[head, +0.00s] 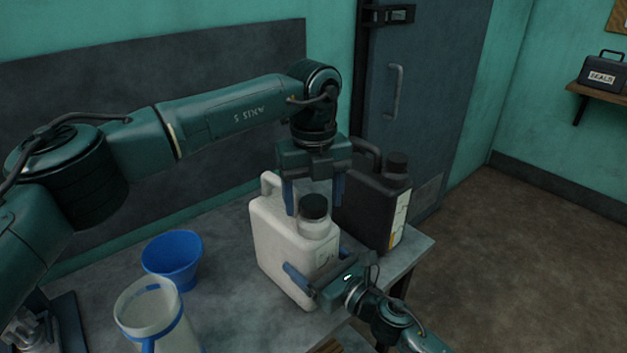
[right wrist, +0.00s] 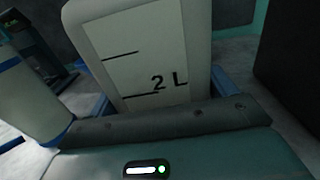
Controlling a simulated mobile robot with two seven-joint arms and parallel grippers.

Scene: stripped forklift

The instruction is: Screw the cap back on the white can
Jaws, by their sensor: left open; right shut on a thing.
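The white can (head: 272,240) stands upright on the table; its side with a "2 L" mark shows in the right wrist view (right wrist: 135,55). A dark cap (head: 314,206) sits at the can's neck; whether it is threaded cannot be told. My left gripper (head: 314,202) points down from above, open, with its blue fingers to either side of the cap. A gap shows between fingers and cap in the picture. My right gripper (head: 308,278) is shut on the lower body of the white can, a blue finger showing on each side of it in the right wrist view (right wrist: 155,95).
A black can (head: 372,208) with a cap stands right behind the white can, close to my left gripper. A blue funnel-like cup (head: 172,258) and a white jug (head: 142,308) with blue bands stand to the left. The table's right edge (head: 415,255) is near; floor lies beyond.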

